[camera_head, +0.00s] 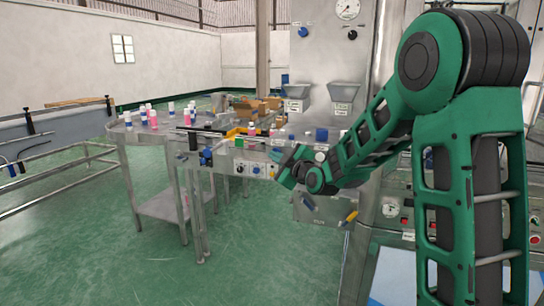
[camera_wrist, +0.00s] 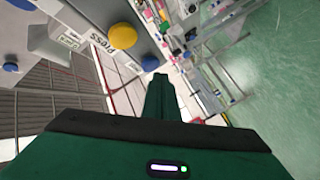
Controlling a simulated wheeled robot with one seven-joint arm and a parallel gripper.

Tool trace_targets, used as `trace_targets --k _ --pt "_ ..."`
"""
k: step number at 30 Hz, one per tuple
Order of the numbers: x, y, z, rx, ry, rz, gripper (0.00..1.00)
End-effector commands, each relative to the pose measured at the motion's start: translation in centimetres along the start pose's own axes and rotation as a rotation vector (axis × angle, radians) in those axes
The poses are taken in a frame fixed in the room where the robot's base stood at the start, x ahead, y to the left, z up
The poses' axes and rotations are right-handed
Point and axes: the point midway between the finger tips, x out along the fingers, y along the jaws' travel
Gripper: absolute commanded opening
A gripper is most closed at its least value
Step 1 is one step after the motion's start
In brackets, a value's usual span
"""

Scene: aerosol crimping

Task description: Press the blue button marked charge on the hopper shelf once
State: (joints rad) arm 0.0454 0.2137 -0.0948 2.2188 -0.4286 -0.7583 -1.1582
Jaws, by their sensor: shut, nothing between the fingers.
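In the wrist view a round blue button (camera_wrist: 10,67) shows at the left edge, and a second blue round part (camera_wrist: 21,3) is cut off at the top left. I cannot read which of them is marked charge. In the head view a small blue shape (camera_head: 321,134) sits below the two grey hoppers (camera_head: 345,93); its label is too small to read. My gripper (camera_wrist: 158,78) is shut and empty, with its fingertips apart from the buttons in the wrist view. In the head view my arm's end is low in front of the machine, partly hiding the shelf.
A yellow button (camera_wrist: 123,37) beside a "Press" label lies near my fingertips in the wrist view. A metal table (camera_head: 160,205) with several small bottles and a yellow tray stands left of my arm. A gauge panel (camera_head: 335,35) rises behind. The green floor at left is mostly open.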

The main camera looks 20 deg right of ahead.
Motion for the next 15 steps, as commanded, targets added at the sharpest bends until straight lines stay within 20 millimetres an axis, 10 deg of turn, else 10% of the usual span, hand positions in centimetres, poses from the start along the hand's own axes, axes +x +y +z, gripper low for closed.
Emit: trace_targets --k 15 --pt "-0.75 -0.56 -0.67 0.000 0.002 -0.001 0.00"
